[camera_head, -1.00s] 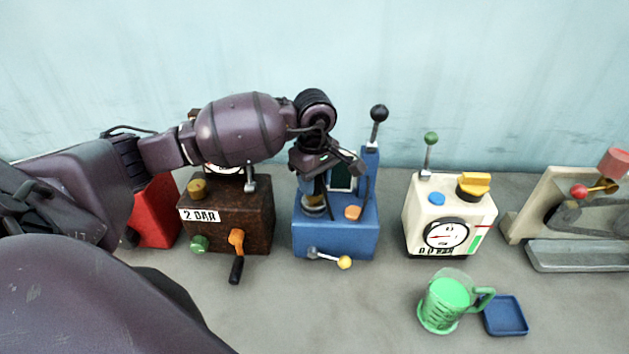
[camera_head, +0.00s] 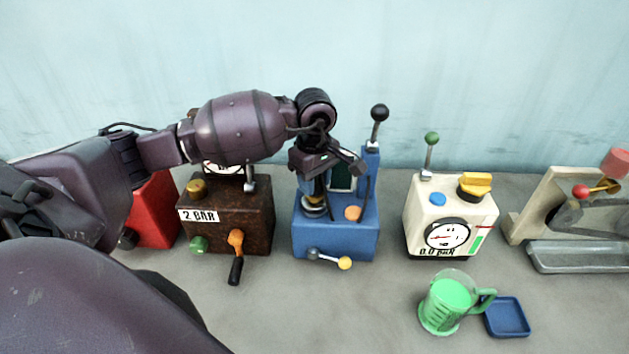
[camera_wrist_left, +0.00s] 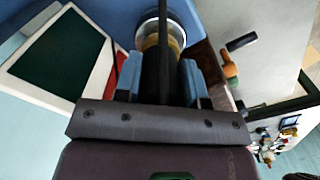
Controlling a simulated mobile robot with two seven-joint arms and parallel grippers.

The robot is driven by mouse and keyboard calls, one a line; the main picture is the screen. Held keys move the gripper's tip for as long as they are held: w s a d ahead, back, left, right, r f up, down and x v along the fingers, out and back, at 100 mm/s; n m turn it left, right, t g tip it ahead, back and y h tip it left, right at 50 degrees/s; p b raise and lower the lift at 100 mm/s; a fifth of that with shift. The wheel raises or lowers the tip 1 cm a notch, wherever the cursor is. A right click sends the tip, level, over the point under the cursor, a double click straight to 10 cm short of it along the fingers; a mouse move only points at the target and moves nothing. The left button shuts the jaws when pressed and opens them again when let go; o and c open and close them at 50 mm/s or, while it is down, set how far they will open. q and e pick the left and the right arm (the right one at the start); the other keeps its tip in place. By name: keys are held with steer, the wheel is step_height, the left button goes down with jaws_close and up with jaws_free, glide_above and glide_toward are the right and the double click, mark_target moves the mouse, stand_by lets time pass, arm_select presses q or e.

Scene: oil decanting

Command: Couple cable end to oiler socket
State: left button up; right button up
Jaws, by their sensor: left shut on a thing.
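The blue oiler (camera_head: 345,240) stands in the middle of the bench. Its round metal socket (camera_head: 313,212) is at the left of its top, under my left gripper (camera_head: 314,190). My left gripper points down and is shut on the black cable end. In the left wrist view the dark cable (camera_wrist_left: 163,50) runs between the two blue fingers of the gripper (camera_wrist_left: 162,78). Beyond it is the metal socket rim (camera_wrist_left: 180,38) with an amber part inside. The cable and fingers hide where end and socket meet, so I cannot tell whether they are joined. My right gripper is out of view.
A brown box marked 2 BAR (camera_head: 240,222) stands close on the left, with a red box (camera_head: 155,215) beyond it. A cream gauge box (camera_head: 440,215) stands right. A green jug (camera_head: 447,305) and a blue tray (camera_head: 507,317) sit in front. An upright black-knobbed lever (camera_head: 378,125) rises behind the oiler.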

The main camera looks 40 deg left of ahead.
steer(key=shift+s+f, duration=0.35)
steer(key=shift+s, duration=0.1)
arm_select(q)
steer(key=shift+f, duration=0.2)
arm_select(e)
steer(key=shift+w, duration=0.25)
arm_select(q)
steer(key=shift+f+b, duration=0.2)
steer(key=shift+b, duration=0.15)
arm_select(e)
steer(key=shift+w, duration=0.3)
arm_select(q)
steer(key=shift+f, duration=0.15)
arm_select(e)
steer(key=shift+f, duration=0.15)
